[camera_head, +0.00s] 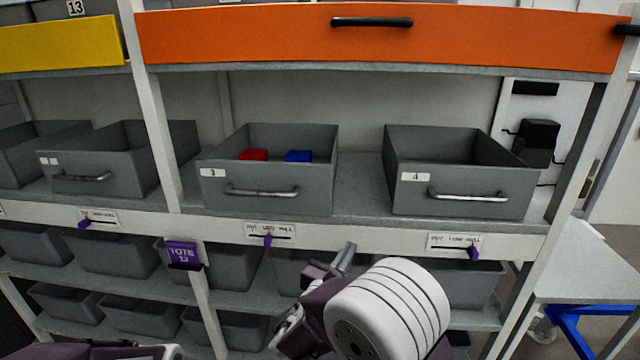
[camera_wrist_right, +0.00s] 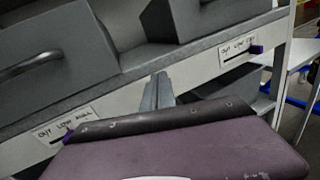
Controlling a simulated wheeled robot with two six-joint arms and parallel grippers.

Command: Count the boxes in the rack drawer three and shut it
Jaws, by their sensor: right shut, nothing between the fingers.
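The grey drawer three (camera_head: 265,199), with a "3" label and a metal bar handle (camera_head: 262,191), sits on the middle shelf. Its open top shows a red box (camera_head: 254,155) and a blue box (camera_head: 298,156) inside; the near part of its floor is hidden by the front wall. My right gripper (camera_head: 346,252) is shut and empty, below and right of this drawer, in front of the shelf edge. In the right wrist view the closed fingers (camera_wrist_right: 158,88) point at the label strip, with a grey drawer and handle (camera_wrist_right: 28,66) at left. My left gripper is not seen.
Drawer four (camera_head: 462,190) stands to the right, with a gap between. More grey drawers (camera_head: 110,178) are at left. An orange drawer front (camera_head: 380,40) is above. Grey totes fill the lower shelves. A white post (camera_head: 160,110) is left of drawer three.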

